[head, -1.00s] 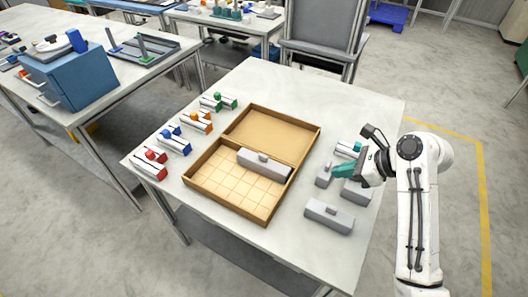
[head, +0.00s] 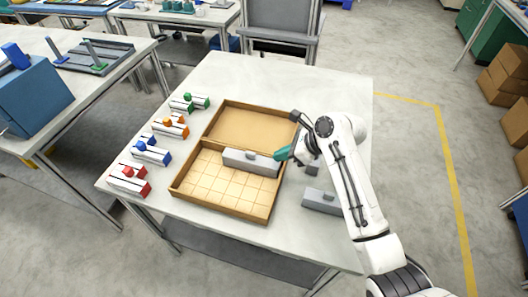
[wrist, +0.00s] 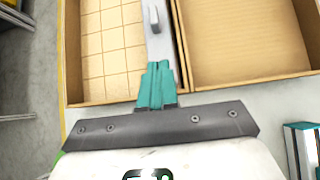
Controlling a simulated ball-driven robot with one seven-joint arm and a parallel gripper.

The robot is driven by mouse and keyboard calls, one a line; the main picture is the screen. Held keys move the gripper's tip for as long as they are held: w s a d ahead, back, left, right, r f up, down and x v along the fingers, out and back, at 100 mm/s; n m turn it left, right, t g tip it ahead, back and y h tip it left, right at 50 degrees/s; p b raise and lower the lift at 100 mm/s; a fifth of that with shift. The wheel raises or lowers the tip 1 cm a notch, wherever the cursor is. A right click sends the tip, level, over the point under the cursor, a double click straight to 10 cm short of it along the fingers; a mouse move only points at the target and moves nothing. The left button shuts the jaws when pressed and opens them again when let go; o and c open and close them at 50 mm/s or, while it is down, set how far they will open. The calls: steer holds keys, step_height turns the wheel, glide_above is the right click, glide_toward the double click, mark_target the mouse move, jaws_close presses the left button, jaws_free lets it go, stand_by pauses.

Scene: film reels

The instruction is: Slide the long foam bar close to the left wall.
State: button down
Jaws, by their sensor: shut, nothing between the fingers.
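The long grey foam bar (head: 250,163), with a small raised knob on top, lies in the gridded compartment (head: 215,190) of a wooden tray. It lies along the divider and ends near the right wall. Its left end stops short of the left wall (head: 184,168). My gripper (head: 281,155) is shut and empty at the bar's right end. In the wrist view its teal fingers (wrist: 157,88) point along the bar (wrist: 157,35) and hide its near end. I cannot tell whether they touch it.
The plain compartment (head: 240,122) is empty. Another grey block (head: 321,201) with a knob lies on the table right of the tray, near my arm. Colored-ended pieces, red (head: 128,180), blue (head: 151,152), orange (head: 170,127) and green (head: 188,103), line the table's left side.

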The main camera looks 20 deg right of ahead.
mark_target(235, 154)
steer(key=w+a, duration=0.1)
steer(key=w+a+f, duration=0.1)
steer(key=a, duration=0.1)
steer(key=shift+w+f, duration=0.1)
steer(key=shift+f, duration=0.05)
steer(key=shift+w+a, duration=0.45)
steer(key=shift+a, duration=0.15)
steer(key=shift+p, duration=0.3)
steer(key=w+a, duration=0.3)
steer(key=a, duration=0.2)
steer(key=w+a+p, duration=0.1)
steer(key=w+a, duration=0.1)
steer(key=a, duration=0.1)
steer(key=shift+w, duration=0.35)
